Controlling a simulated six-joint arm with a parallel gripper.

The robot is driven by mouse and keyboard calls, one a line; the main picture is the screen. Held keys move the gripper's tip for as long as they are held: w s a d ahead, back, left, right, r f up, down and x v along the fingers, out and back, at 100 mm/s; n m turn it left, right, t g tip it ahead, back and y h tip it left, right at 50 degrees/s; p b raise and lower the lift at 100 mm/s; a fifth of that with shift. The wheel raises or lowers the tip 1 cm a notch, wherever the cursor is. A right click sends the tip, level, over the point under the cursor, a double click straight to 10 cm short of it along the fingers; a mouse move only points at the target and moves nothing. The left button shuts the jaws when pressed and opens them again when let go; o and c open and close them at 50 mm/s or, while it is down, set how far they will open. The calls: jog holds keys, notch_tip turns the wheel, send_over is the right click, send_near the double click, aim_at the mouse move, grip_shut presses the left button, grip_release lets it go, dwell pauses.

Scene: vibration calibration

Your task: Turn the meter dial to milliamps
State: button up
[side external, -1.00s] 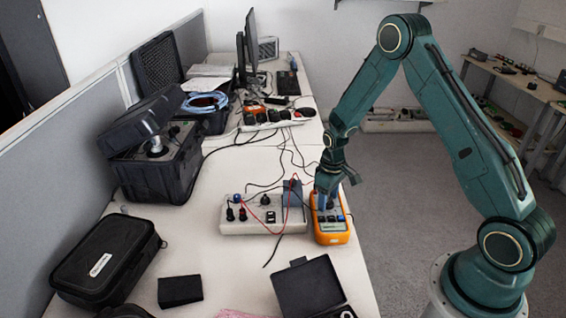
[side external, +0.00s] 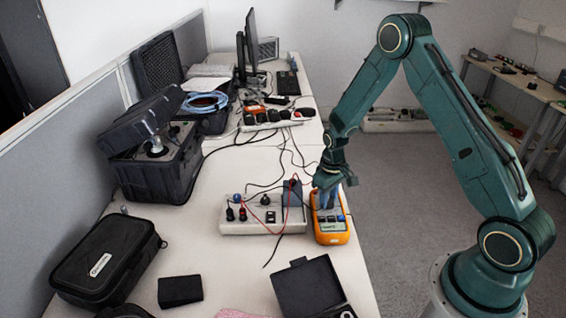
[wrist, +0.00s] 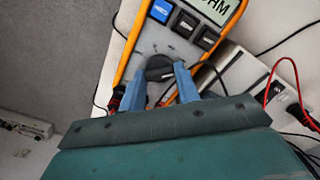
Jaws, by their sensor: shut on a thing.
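The meter (side external: 333,237) is an orange and grey handheld unit lying at the table's right edge. In the wrist view the meter (wrist: 145,32) shows its display (wrist: 217,8), cut off by the frame, with letters that end in "HM". Below the display are one blue button and two dark buttons. The dark round dial (wrist: 160,66) sits between the blue fingers of my gripper (wrist: 158,72), which is shut on it. In the side view my gripper (side external: 327,198) points down onto the meter and hides the dial. The dial's markings cannot be read.
A white socket strip (side external: 262,226) with plugs and a red lead stands just left of the meter. An open black box (side external: 308,287) lies in front. Black cases (side external: 105,262) line the left side. Cables cross the table behind the meter.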

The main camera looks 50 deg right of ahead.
aim_at(329, 200)
jog(key=m, duration=0.6)
dwell(0.5)
jog(key=o, duration=1)
jog(key=shift+r, duration=0.1)
jog(key=shift+r, duration=6.85)
jog(key=shift+r, duration=0.1)
